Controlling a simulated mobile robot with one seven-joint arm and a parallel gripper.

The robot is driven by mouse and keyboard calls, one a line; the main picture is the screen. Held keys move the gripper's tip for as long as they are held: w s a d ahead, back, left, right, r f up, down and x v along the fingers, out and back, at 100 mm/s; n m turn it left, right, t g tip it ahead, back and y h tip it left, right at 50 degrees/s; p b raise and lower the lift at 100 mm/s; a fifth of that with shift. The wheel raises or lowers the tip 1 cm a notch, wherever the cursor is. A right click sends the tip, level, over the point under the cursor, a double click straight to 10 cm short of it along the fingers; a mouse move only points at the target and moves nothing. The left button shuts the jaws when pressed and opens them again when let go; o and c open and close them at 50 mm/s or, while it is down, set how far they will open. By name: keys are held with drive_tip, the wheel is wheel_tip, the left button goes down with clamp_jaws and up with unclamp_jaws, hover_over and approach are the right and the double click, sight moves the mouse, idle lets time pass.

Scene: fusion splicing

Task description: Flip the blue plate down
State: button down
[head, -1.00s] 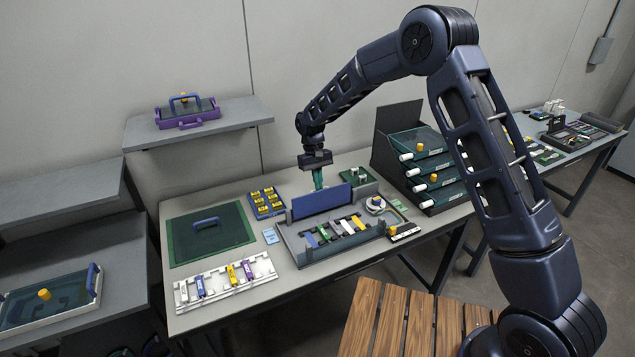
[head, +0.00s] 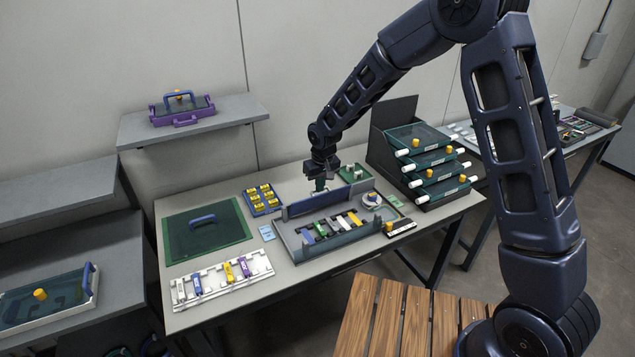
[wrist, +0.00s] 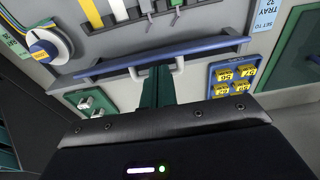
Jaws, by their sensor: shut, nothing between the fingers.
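The blue plate (head: 318,202) is a long narrow flap along the back edge of the grey splicing fixture (head: 345,241). My gripper (head: 320,184) is low behind the plate, pointing down. Its green fingers (wrist: 157,85) are shut and empty, their tips close to the plate's back side. I cannot tell whether they touch it.
A blue tray of yellow blocks (head: 262,198) and a green block tray (head: 354,173) flank my gripper. A white spool (head: 371,199) sits at the fixture's right. A stack of drawers (head: 430,165) stands farther right. A green mat with a blue handle (head: 207,235) lies left.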

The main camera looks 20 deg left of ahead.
sight(331, 225)
drive_tip(key=shift+s+d+f, duration=0.1)
drive_tip(key=shift+s+d, duration=0.3)
drive_tip(key=s+d+f, duration=0.4)
drive_tip(key=shift+s+d+f, duration=0.2)
drive_tip(key=shift+s+d, duration=0.05)
drive_tip(key=shift+s+d+f, duration=0.15)
drive_tip(key=shift+f, duration=0.35)
drive_tip(key=shift+s+d+f, duration=0.2)
drive_tip(key=shift+f, duration=0.3)
drive_tip(key=shift+s+d+f, duration=0.15)
drive_tip(key=shift+f, duration=0.35)
drive_tip(key=shift+r, duration=0.1)
drive_tip(key=shift+r, duration=0.3)
wheel_tip(331, 225, up, 4)
drive_tip(key=shift+f, duration=0.2)
drive_tip(key=s+d+r, duration=0.2)
drive_tip(key=s+d, duration=0.5)
